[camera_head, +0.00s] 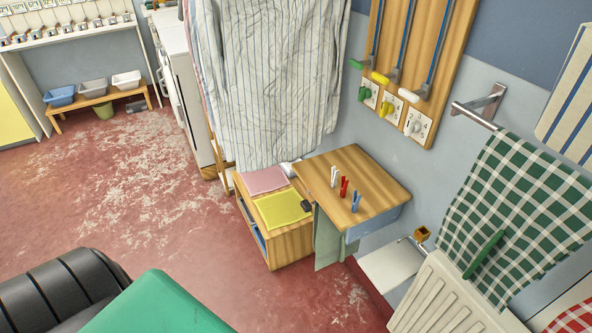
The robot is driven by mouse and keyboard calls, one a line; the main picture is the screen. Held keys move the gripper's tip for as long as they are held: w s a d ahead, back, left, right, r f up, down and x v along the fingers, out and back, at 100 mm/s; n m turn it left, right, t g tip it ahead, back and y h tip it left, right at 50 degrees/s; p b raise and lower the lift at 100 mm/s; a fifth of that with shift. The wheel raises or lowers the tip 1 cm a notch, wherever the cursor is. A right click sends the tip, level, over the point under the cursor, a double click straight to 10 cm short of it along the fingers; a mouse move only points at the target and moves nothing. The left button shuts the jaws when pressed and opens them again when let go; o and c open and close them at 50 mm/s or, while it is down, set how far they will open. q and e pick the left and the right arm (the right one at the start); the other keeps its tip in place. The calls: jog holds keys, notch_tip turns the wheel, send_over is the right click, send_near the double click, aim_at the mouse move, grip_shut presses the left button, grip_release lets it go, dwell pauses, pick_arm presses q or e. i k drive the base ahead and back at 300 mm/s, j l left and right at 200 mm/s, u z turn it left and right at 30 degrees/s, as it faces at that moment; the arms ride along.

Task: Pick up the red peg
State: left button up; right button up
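The red peg (343,187) stands upright on a small wooden wall shelf (374,178) right of the picture's middle. A white peg (333,176) stands behind it to the left, and a blue peg (355,202) stands in front of it to the right. The three are in a row with small gaps between them. Neither of my grippers is in view, and nothing touches the red peg.
A striped shirt (265,80) hangs behind the shelf. Below it, a wooden box (285,243) carries pink and yellow cloths. A radiator (445,300) and a green checked towel (520,210) are at right. Red floor lies open at left.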

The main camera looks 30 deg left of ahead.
aim_at(343, 190)
jog(key=u, duration=0.7)
